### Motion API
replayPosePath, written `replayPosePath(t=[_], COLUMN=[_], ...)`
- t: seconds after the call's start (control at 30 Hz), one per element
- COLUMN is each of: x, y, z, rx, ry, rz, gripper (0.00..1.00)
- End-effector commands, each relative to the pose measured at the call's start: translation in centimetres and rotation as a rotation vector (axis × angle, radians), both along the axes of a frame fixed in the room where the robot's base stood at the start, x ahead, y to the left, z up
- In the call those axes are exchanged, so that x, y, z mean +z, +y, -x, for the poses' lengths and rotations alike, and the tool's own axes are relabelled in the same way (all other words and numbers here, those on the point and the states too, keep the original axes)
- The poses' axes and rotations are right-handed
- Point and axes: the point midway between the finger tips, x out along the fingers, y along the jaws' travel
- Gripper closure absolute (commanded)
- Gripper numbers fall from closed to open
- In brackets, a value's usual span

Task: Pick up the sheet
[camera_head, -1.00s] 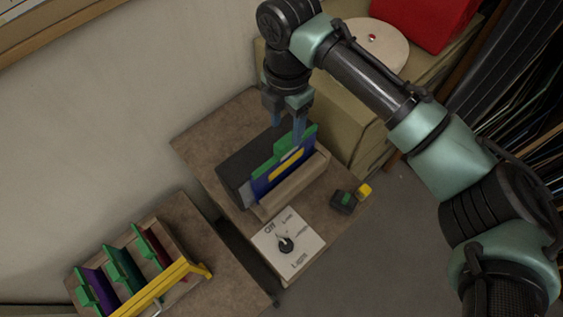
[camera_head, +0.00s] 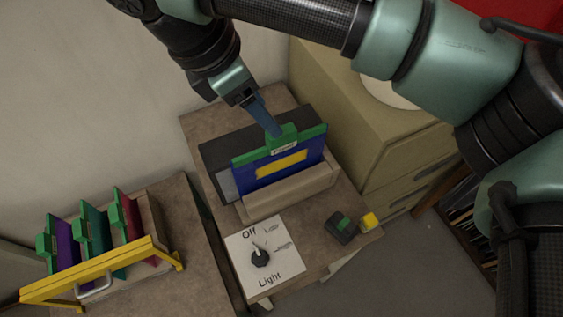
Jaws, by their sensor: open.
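The sheet is a blue panel with a yellow patch (camera_head: 262,176) and a green top edge with a raised tab. It stands upright in the light wooden holder (camera_head: 290,192), in front of a dark grey block. My gripper (camera_head: 272,128) is above it, its blue fingers pointing down at the green tab (camera_head: 283,140). The fingers are open. They overlap the tab's top in the picture; whether they touch it or straddle it I cannot tell.
A light-switch plate (camera_head: 265,262) with a dark knob lies in front of the holder. At left, a rack with a yellow bar (camera_head: 110,265) holds green-edged sheets. A beige cabinet (camera_head: 370,150) stands right.

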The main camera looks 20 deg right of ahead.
Motion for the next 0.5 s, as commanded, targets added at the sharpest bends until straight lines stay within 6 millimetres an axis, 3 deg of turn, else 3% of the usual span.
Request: replayPosePath(t=[0.2,0.5], x=[-3.0,-5.4], y=[-1.4,-2.4], z=[-0.1,-0.6], rx=[-0.002,-0.002], ry=[-0.001,0.001], rz=[0.001,0.002], gripper=[0.38,0.38])
